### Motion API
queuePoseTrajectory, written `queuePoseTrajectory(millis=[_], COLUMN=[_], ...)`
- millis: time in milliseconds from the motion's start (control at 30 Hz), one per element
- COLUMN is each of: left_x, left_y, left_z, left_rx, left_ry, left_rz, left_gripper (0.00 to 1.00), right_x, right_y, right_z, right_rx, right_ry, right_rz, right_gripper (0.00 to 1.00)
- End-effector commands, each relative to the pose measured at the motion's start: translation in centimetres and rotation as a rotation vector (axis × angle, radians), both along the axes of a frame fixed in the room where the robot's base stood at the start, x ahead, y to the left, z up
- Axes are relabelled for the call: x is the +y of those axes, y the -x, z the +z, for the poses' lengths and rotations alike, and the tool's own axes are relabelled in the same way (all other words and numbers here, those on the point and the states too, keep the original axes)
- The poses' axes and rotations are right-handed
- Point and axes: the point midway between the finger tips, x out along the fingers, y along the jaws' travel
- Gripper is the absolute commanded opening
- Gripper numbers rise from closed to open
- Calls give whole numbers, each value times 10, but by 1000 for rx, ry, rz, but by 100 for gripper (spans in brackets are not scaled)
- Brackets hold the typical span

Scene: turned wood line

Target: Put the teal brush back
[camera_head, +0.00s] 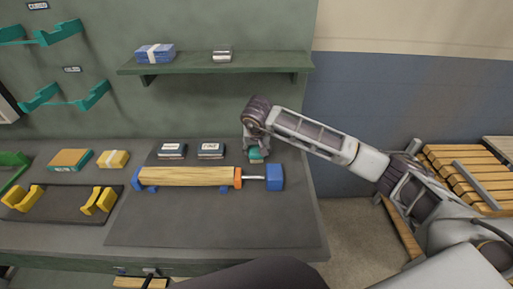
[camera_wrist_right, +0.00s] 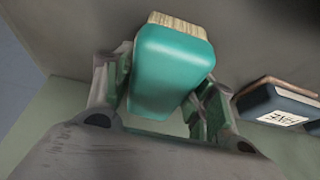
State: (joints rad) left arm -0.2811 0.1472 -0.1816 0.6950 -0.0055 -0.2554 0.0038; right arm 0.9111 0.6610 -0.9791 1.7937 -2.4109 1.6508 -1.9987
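The teal brush (camera_head: 257,155) is at the back right of the dark work mat, just below my right gripper (camera_head: 256,146). In the right wrist view the teal brush (camera_wrist_right: 173,62) lies between the two fingers of my right gripper (camera_wrist_right: 170,82), with its pale bristles pointing away from the camera. The fingers close against both sides of its body. I cannot tell whether it is clear of the surface. My left gripper is not in view.
A wooden cylinder (camera_head: 188,176) in a blue and orange clamp lies in front. Two labelled dark blocks (camera_head: 172,150) (camera_head: 210,150) sit to the left. A green shelf (camera_head: 215,64) is above. Teal wall brackets (camera_head: 65,96) hang at left. The mat's front (camera_head: 215,225) is clear.

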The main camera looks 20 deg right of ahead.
Motion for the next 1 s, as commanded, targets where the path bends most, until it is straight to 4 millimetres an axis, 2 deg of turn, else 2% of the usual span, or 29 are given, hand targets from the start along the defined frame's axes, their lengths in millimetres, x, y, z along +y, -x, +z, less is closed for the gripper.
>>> queuePoseTrajectory(millis=[100,433,633,800,1000], left_x=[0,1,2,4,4], left_y=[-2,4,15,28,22], left_z=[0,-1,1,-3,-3], left_rx=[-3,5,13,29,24], left_ry=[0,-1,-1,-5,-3], left_rz=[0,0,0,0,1], left_gripper=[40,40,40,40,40], right_x=[0,0,0,2,5], right_y=[0,0,0,6,16], right_z=[0,0,4,20,47], right_rx=[0,0,0,-2,-3], right_ry=[0,0,0,0,-1], right_rz=[0,0,0,1,2], right_gripper=[71,71,71,71,71])
